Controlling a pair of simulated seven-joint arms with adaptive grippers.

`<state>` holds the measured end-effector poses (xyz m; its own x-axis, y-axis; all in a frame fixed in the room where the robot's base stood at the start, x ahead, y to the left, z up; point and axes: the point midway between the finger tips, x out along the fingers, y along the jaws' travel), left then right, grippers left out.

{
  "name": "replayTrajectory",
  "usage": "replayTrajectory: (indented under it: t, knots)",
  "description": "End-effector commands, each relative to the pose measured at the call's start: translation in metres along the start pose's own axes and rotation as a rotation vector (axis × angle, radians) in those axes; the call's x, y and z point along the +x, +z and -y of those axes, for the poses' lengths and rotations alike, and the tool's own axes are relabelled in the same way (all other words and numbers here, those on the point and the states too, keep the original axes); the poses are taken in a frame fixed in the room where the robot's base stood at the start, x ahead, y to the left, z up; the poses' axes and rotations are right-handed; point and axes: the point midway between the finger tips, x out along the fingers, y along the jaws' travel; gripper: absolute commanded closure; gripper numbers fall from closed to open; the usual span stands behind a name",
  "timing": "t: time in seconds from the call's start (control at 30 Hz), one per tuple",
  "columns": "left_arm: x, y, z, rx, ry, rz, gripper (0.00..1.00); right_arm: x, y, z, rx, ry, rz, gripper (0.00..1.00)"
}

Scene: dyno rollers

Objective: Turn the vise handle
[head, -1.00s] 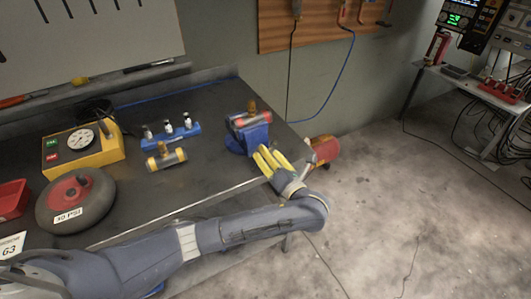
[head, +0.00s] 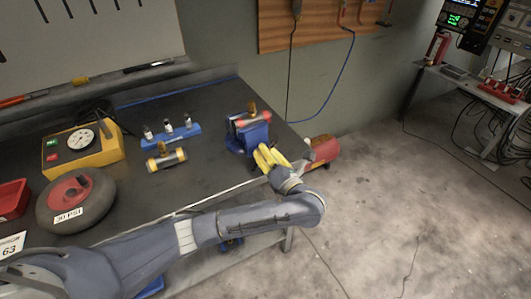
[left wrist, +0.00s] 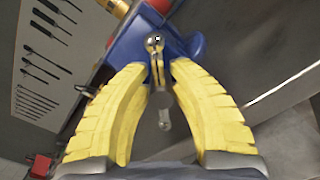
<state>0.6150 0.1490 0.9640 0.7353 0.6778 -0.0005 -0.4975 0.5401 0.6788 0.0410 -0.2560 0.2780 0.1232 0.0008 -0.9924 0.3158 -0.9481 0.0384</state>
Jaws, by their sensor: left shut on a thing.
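The blue vise (head: 240,138) stands at the right end of the dark workbench, with a red cylindrical piece with a brass fitting (head: 251,118) in its jaws. In the left wrist view the vise body (left wrist: 130,42) is at the top, and its metal handle (left wrist: 157,75) with a ball end hangs between my fingers. My left gripper (head: 264,156) has yellow fingers and reaches the vise's front side. In the left wrist view its fingers (left wrist: 156,72) close in on both sides of the handle near its ball end. My right gripper is not in view.
A brass-ended cylinder (head: 166,160), a blue holder with several small fittings (head: 171,136), a yellow gauge box (head: 85,149) and a wheel marked 30 PSI (head: 75,200) stand on the bench (head: 215,175). A red cylinder (head: 325,149) is beyond the bench's right end. The floor at right is clear.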

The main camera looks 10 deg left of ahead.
Motion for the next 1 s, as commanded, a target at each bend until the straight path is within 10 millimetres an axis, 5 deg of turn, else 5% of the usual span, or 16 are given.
replayTrajectory:
  t: [0.37, 1.0]
  knots:
    - [-0.0009, -0.0013, 0.002, 0.091, -0.002, -0.004, 1.0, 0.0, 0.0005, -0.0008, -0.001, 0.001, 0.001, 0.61]
    - [-0.0009, -0.0026, 0.0068, 0.525, -0.002, -0.002, 1.0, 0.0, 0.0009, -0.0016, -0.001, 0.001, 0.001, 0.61]
